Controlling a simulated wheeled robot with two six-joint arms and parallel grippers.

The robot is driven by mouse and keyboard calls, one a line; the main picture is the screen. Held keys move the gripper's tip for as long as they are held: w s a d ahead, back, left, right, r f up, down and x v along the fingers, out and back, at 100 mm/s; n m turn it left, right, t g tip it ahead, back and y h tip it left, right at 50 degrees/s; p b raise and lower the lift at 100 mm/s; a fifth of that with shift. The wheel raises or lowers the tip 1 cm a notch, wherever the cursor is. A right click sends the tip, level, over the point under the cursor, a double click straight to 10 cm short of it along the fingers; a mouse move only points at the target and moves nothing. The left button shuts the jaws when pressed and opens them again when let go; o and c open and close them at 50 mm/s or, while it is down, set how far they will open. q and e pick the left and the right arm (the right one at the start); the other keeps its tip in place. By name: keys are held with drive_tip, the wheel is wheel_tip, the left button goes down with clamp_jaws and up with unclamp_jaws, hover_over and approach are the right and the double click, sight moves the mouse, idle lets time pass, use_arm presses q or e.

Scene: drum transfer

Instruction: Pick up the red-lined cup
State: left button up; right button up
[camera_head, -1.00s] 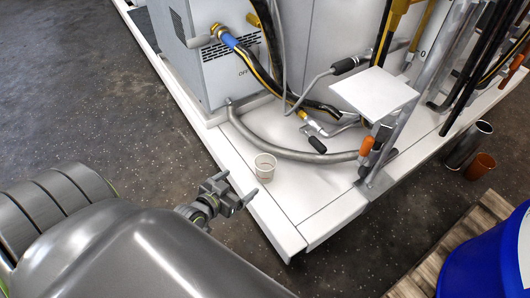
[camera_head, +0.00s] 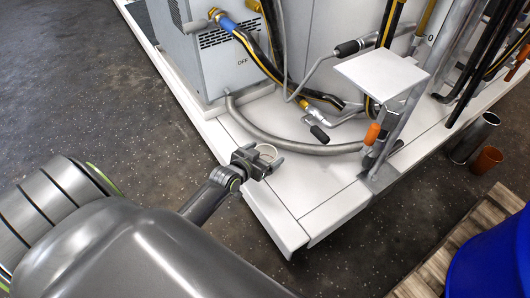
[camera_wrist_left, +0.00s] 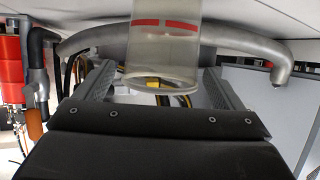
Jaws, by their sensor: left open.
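The red-lined cup (camera_head: 268,151) is small and pale and stands on the white platform ledge. My left gripper (camera_head: 264,160) is open right at the cup and hides its lower part in the head view. In the left wrist view the cup (camera_wrist_left: 164,60) looks translucent grey with a broken red band. It appears there between the two spread fingers of my left gripper (camera_wrist_left: 157,85), with a gap on each side. How deep it sits between them is hard to tell. My right gripper is not in view.
A grey hose (camera_head: 290,145) curves across the platform (camera_head: 320,185) behind the cup. A metal post with a white plate (camera_head: 382,75) stands to the right. The ledge in front is clear.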

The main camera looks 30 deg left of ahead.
use_arm(q)
drive_tip(key=x, duration=0.2)
drive_tip(key=shift+w+f+b, duration=0.2)
drive_tip(key=shift+w+b, duration=0.05)
drive_tip(key=shift+b, duration=0.15)
drive_tip(key=c, duration=1.1)
drive_tip(key=shift+o, duration=0.2)
drive_tip(key=shift+r, duration=0.15)
